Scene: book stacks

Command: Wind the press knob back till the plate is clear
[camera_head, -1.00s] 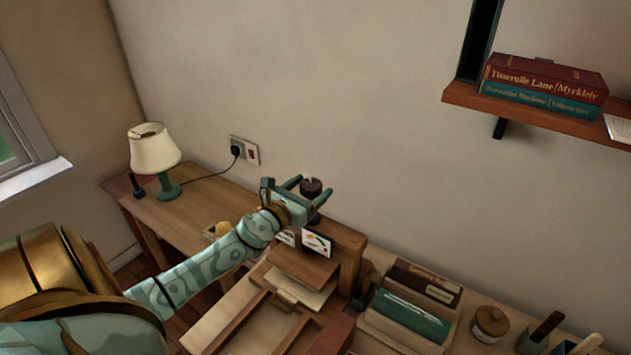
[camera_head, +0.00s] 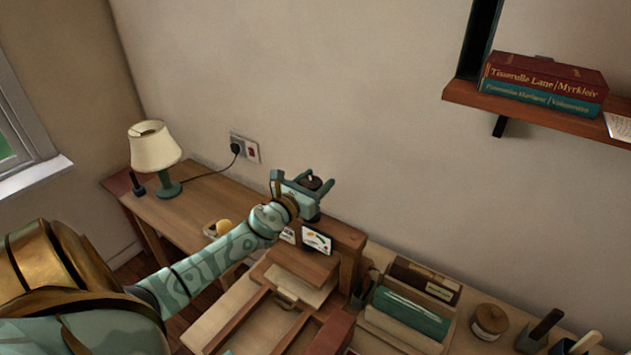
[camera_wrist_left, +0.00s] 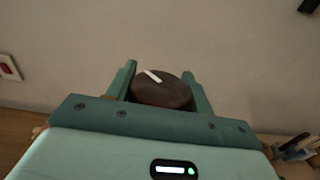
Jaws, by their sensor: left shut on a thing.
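The dark brown round press knob (camera_wrist_left: 162,92) has a white mark on its top and sits between the two fingers of my left gripper (camera_wrist_left: 162,88) in the left wrist view. In the head view my left gripper (camera_head: 304,188) is shut on the knob (camera_head: 313,182) at the top of the wooden press (camera_head: 348,240). The press plate (camera_head: 303,262) shows below the crossbeam, with pale sheets (camera_head: 290,288) under it. The gap between plate and sheets is hard to judge. My right gripper is out of view.
A cream lamp (camera_head: 155,150) stands at the left of the desk. Books (camera_head: 545,85) lie on the wall shelf (camera_head: 520,105) at upper right.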

